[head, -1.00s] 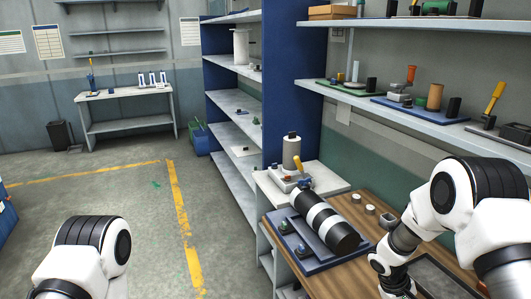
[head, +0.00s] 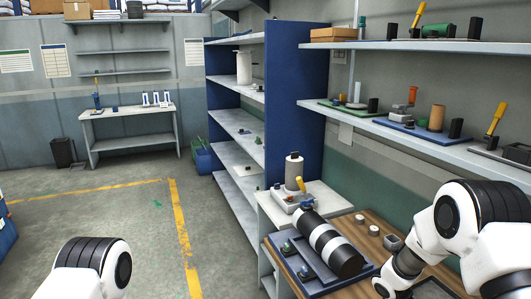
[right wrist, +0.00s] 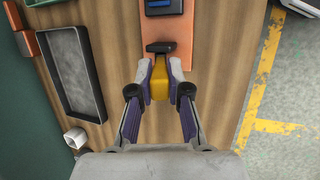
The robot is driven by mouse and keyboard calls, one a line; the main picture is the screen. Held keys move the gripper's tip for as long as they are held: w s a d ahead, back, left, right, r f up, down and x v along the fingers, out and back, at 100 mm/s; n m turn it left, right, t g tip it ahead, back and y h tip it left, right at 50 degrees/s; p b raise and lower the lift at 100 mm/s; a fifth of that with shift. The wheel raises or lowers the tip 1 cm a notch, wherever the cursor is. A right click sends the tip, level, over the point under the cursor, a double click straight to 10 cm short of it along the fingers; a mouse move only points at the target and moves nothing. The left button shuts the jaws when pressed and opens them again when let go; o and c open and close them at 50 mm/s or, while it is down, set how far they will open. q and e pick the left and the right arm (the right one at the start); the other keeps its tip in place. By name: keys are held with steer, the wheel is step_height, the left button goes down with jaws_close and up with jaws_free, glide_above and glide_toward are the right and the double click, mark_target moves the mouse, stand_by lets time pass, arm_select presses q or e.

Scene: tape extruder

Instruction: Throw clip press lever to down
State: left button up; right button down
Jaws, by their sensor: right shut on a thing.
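In the right wrist view, a yellow lever handle (right wrist: 160,88) with a black cross piece (right wrist: 160,47) stands over an orange base plate (right wrist: 180,28). A dark blue block (right wrist: 164,6) sits farther up that plate. My right gripper (right wrist: 160,70) has its purple-lined fingers on both sides of the yellow handle and is shut on it. How far the lever is tilted is hard to tell from this angle. In the head view my right gripper and this lever are below the picture. Only part of my left arm shows; its gripper is outside the view.
A dark tray (right wrist: 73,70) and a white cup (right wrist: 76,138) lie left of the lever on the wooden bench. In the head view, a blue fixture with a black-and-white roller (head: 332,243) stands on the bench's left end. A loaded shelf (head: 400,140) hangs above.

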stand_by(0.3)
steer(key=shift+s+a+f+h+b, duration=0.2)
steer(key=shift+h+b, duration=0.2)
steer(key=shift+b, duration=0.35)
steer(key=c, duration=1)
jaws_free()
steer(key=shift+r, duration=0.1)
steer(key=shift+c, duration=0.2)
steer(key=shift+w+r, duration=0.1)
steer(key=shift+p+v, duration=0.8)
steer(key=shift+p, duration=0.05)
steer(key=s+p+v, duration=0.1)
steer(key=p+v, duration=0.3)
steer(key=v, duration=0.2)
steer(key=shift+w+r, duration=0.15)
steer(key=shift+w, duration=0.25)
steer(key=shift+a, duration=0.1)
